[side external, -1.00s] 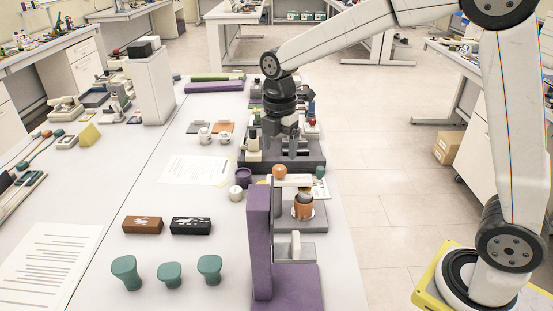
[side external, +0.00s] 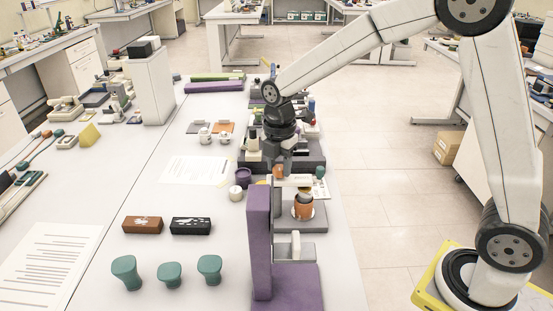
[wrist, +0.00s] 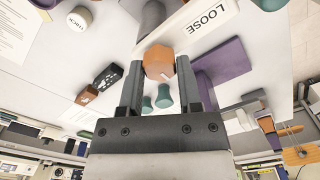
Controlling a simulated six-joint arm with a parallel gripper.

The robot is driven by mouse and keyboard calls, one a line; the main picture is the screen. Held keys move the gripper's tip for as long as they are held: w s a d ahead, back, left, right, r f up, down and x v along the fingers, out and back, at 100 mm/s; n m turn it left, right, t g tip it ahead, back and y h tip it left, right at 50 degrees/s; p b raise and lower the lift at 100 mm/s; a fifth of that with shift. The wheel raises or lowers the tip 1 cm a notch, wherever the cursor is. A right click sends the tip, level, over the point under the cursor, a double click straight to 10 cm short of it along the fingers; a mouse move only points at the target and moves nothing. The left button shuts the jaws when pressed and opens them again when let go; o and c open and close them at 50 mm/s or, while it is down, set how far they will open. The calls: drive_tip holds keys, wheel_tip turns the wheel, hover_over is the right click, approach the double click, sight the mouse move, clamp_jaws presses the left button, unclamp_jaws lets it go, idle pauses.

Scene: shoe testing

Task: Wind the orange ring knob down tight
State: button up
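In the wrist view the knob (wrist: 159,63) shows a small white mark and lies beside a white plate lettered LOOSE (wrist: 207,17). My gripper (side external: 279,165) is just above the knob, pointing down. In the wrist view my gripper (wrist: 159,82) is open, a finger on each side of the knob with a gap to both.
A purple cup (side external: 243,176) and a white pot (side external: 235,193) stand left of the knob. Brown (side external: 143,225) and black (side external: 190,226) blocks and several teal pieces (side external: 170,275) lie nearer. A dark-based apparatus (side external: 310,150) is behind. The table's middle left is clear.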

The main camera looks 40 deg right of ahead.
clamp_jaws()
